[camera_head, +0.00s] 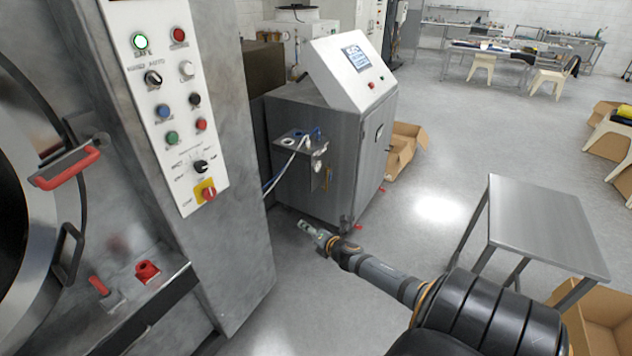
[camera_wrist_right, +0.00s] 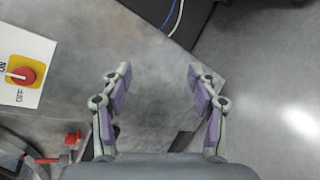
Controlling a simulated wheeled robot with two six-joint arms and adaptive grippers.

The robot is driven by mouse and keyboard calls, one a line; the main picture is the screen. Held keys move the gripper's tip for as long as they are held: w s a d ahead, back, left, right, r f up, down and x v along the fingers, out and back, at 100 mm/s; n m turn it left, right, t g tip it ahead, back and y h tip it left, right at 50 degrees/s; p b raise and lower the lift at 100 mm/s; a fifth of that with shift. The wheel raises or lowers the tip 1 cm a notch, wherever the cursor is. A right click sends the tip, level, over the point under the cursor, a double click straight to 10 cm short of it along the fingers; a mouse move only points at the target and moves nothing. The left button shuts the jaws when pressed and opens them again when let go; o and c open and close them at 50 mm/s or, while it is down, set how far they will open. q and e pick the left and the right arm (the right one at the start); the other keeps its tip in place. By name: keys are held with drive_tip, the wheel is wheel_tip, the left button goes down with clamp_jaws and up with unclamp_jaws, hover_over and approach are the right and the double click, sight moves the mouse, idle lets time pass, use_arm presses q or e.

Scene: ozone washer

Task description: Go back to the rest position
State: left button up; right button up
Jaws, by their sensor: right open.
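My right arm comes in from the lower right of the head view, and its gripper (camera_head: 308,229) is in the air in front of the washer's grey panel housing. In the right wrist view the two fingers of the right gripper (camera_wrist_right: 158,85) stand wide apart with nothing between them. Behind them are a grey metal surface and the floor. My left gripper is not in view.
The washer's control panel (camera_head: 168,95) has a lit green button and a red switch on yellow (camera_head: 207,191). A red-handled latch (camera_head: 65,168) sits at the left. A grey cabinet (camera_head: 325,145) stands behind. A metal table (camera_head: 545,228) stands at right; open floor lies between.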

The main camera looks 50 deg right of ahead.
drive_tip(key=shift+s+f, duration=0.1)
drive_tip(key=shift+s, duration=0.05)
idle(0.4)
drive_tip(key=s+a+f+m+g+b, duration=0.1)
drive_tip(key=s+a+f+m+g, duration=0.15)
drive_tip(key=s+f+m, duration=0.6)
drive_tip(key=s+a+f+m+g, duration=0.1)
drive_tip(key=s+f+m+g, duration=0.3)
drive_tip(key=s+f, duration=0.9)
drive_tip(key=s+a+f+m+g+y, duration=0.1)
drive_tip(key=s+a+f+m+g, duration=0.2)
drive_tip(key=s+a+f+m, duration=0.2)
drive_tip(key=s+a+f+m+g+y+b, duration=0.1)
drive_tip(key=s+a+f+m+g, duration=0.2)
drive_tip(key=s+a+f, duration=0.9)
drive_tip(key=s+f+m, duration=0.2)
drive_tip(key=s, duration=0.3)
drive_tip(key=shift+s+a, duration=0.2)
drive_tip(key=shift+s, duration=0.1)
